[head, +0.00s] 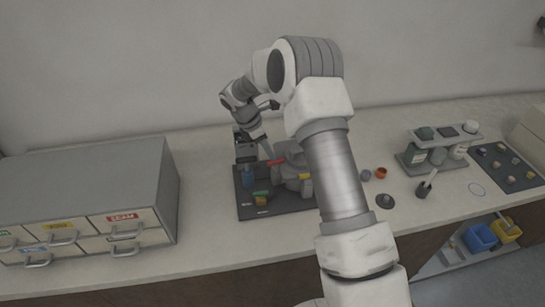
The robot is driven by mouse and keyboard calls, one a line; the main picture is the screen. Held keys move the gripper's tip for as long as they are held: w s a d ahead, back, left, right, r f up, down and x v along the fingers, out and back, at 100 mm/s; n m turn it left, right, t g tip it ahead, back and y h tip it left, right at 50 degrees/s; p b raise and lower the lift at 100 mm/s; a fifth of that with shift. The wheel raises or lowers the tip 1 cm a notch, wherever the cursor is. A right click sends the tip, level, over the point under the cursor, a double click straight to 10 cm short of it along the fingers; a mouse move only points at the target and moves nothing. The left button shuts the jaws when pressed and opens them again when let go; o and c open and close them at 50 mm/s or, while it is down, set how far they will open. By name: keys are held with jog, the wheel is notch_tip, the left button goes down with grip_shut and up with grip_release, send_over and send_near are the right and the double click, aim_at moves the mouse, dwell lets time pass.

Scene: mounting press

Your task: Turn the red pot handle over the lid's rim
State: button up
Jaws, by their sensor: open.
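The red handle (276,162) is a small red bar at the left side of a grey press or pot (292,172) on a dark mat (245,206). The pot is partly hidden behind my arm, and its lid and rim are too small to make out. My gripper (268,154) points down from the upper left, with its tips close to the red handle. I cannot tell whether they touch it. The gripper is open.
A grey drawer cabinet (90,190) stands on the left. The front counter strip is clear.

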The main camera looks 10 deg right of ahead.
jog(key=v, duration=1.3)
jog(key=shift+b, duration=0.45)
jog(key=shift+r, duration=0.1)
